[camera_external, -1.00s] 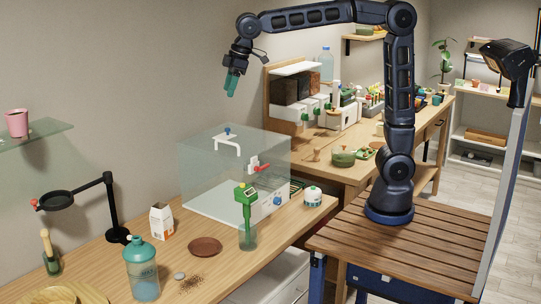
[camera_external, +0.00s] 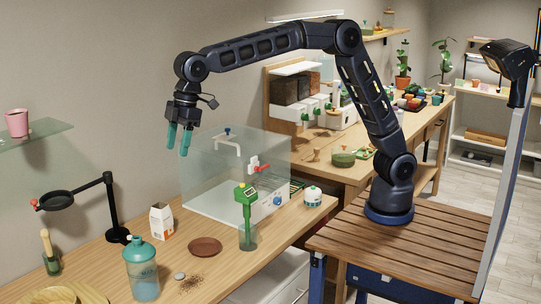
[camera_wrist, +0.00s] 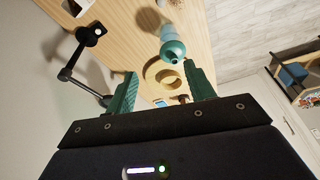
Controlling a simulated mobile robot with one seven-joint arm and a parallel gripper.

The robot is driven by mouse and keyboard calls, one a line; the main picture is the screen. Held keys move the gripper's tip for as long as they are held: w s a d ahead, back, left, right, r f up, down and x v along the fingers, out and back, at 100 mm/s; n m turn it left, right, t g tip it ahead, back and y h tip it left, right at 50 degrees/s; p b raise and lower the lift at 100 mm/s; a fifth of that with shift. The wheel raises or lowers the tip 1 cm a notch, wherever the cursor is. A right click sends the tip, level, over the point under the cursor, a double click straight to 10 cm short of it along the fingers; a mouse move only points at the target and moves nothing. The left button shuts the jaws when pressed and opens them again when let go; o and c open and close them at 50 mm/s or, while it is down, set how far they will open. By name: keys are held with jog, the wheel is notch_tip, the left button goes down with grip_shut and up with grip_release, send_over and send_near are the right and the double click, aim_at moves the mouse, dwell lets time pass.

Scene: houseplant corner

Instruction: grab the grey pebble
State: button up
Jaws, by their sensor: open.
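The grey pebble (camera_external: 180,276) is a small, flat, roundish stone on the wooden bench near the front. It lies just right of the teal-topped bottle and beside a patch of brown grains (camera_external: 191,284). My gripper (camera_external: 178,141) is high above the bench, near the clear box, with its teal fingers pointing down. In the wrist view its fingers (camera_wrist: 162,72) are spread apart with nothing held between them. I cannot clearly make out the pebble in the wrist view.
The teal-topped bottle (camera_external: 142,272) stands close to the pebble. A brown saucer (camera_external: 205,247), a white carton (camera_external: 161,220), and a green tool (camera_external: 246,208) in a glass stand nearby. A black magnifier stand (camera_external: 111,207) rises at left; a clear box (camera_external: 215,180) is behind.

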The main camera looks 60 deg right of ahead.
jog(key=s+a, duration=0.1)
jog(key=a, duration=0.1)
send_near(180, 274)
jog(key=x, duration=0.8)
jog(key=shift+w, duration=0.1)
jog(key=c, duration=1.1)
